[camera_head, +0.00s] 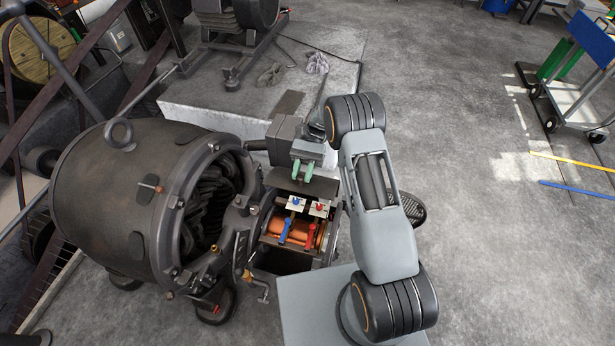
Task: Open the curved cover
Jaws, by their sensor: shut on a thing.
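A dark machine housing (252,268) at the centre has an opening that shows a copper-coloured cylinder (290,229), with a blue-handled and a red-handled part across it. A dark plate-like edge (284,182), which looks like the curved cover, stands at the far side of this opening. My gripper (303,171), with green fingertips, points down at this edge and is shut on the cover. The exact grip point is small and partly hidden by the fingers. The cover's far side is hidden behind my gripper and arm.
A big dark cylindrical machine body (105,200) with a ring on top stands just left of the opening. A concrete plinth (205,115) lies behind, carrying another machine. A trolley (580,95) stands at far right. The floor to the right is mostly clear.

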